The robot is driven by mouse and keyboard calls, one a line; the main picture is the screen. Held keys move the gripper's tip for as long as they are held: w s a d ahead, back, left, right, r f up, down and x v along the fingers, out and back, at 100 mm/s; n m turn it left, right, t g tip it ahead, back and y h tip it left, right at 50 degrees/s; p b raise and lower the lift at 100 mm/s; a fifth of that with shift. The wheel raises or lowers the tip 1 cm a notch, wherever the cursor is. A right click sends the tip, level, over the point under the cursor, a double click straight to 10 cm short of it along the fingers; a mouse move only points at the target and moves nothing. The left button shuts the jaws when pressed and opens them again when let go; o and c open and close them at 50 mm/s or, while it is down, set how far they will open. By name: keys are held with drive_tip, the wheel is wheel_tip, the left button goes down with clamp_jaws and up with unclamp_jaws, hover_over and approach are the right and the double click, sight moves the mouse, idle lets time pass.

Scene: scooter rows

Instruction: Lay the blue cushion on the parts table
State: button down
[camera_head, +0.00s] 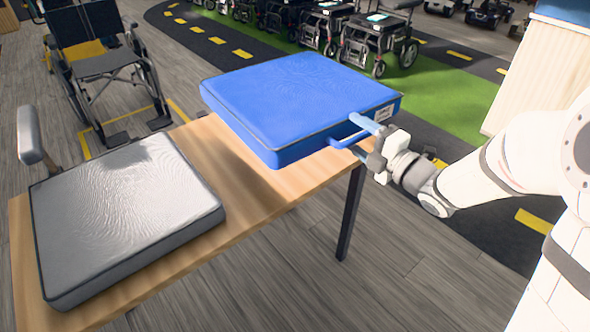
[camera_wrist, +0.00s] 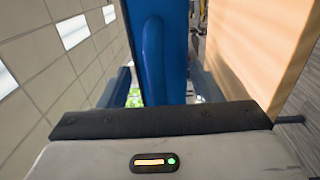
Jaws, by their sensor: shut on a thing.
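The blue cushion (camera_head: 300,95) is a thick square pad with a side handle and a white label. My gripper (camera_head: 356,134) is shut on the handle, at the cushion's front right side. The cushion is held roughly flat over the far end of the wooden parts table (camera_head: 240,200). In the wrist view the cushion (camera_wrist: 155,50) fills the middle between my fingers (camera_wrist: 160,88), its handle towards me. The wooden surface at the right (camera_wrist: 265,50) looks like the tabletop, with a gap between it and the cushion. The tabletop under the cushion is hidden in the head view.
A grey cushion (camera_head: 125,210) covers the table's near left part. A grey armrest pad (camera_head: 30,135) stands at the table's left edge. A wheelchair (camera_head: 100,60) is behind it. Several scooters or powered chairs (camera_head: 330,30) line the green strip. Bare tabletop shows between the cushions.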

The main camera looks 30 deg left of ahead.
wheel_tip(320, 180, down, 15)
drive_tip(key=b, duration=0.6)
drive_tip(key=shift+c, duration=2.2)
unclamp_jaws()
drive_tip(key=shift+f, duration=0.1)
drive_tip(key=v, duration=1.2)
